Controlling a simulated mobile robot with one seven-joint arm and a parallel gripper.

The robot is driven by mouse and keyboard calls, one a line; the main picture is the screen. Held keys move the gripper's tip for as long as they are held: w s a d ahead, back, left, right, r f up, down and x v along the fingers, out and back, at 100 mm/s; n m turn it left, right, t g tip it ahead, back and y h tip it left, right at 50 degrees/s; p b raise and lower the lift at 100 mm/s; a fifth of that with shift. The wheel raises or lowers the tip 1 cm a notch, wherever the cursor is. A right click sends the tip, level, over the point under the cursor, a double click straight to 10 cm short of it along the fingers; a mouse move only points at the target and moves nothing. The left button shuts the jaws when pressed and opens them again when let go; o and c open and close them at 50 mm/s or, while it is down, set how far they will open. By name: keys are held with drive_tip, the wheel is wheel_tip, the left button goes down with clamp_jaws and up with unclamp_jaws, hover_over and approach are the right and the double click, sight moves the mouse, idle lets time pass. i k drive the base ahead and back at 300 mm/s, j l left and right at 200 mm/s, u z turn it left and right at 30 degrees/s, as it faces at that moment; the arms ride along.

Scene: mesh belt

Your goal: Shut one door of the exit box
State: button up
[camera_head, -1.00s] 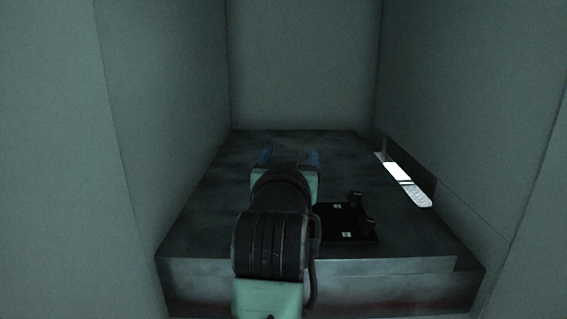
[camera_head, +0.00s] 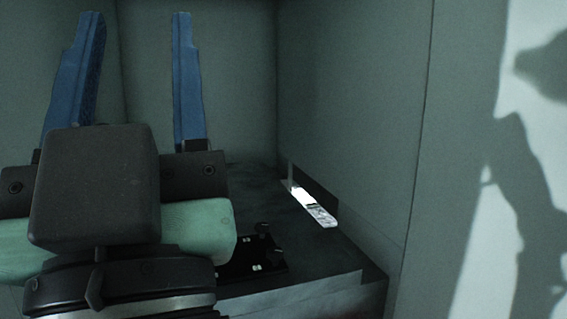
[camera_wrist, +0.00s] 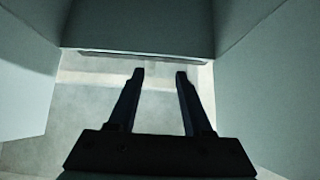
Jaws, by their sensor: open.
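The exit box appears from its open front, with a grey-green right inner wall (camera_head: 345,100) and a dark metal deck (camera_head: 325,265) inside. A pale panel (camera_head: 465,130) stands at its right, lit at the far side and crossed by a shadow; it looks like an open door. In the wrist view, one panel flares out at left (camera_wrist: 25,85) and another at right (camera_wrist: 265,75); I cannot tell for certain that these are the doors. My gripper (camera_head: 136,18) is open and empty, fingers up in the head view. It also shows in the wrist view (camera_wrist: 160,73), between the panels, touching neither.
A black plate with small knobs (camera_head: 255,262) sits on the deck, partly hidden by my arm. A bright slot (camera_head: 315,205) is low in the right wall. A pale floor (camera_wrist: 75,120) shows below my gripper in the wrist view.

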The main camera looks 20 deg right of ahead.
sight(487, 239)
drive_tip(key=k+l, duration=0.15)
drive_tip(key=l, duration=0.3)
drive_tip(key=k+l+u, duration=0.15)
drive_tip(key=l, duration=0.3)
drive_tip(key=k+l, duration=0.2)
drive_tip(key=l, duration=0.25)
drive_tip(key=k+l+u, duration=0.15)
drive_tip(key=l, duration=0.3)
drive_tip(key=k+l, duration=0.2)
drive_tip(key=l, duration=0.25)
drive_tip(key=k+l+u, duration=0.15)
drive_tip(key=l, duration=0.25)
drive_tip(key=k+l, duration=0.3)
drive_tip(key=i+l, duration=0.15)
drive_tip(key=i, duration=0.15)
drive_tip(key=i+l+u, duration=0.15)
drive_tip(key=i, duration=0.15)
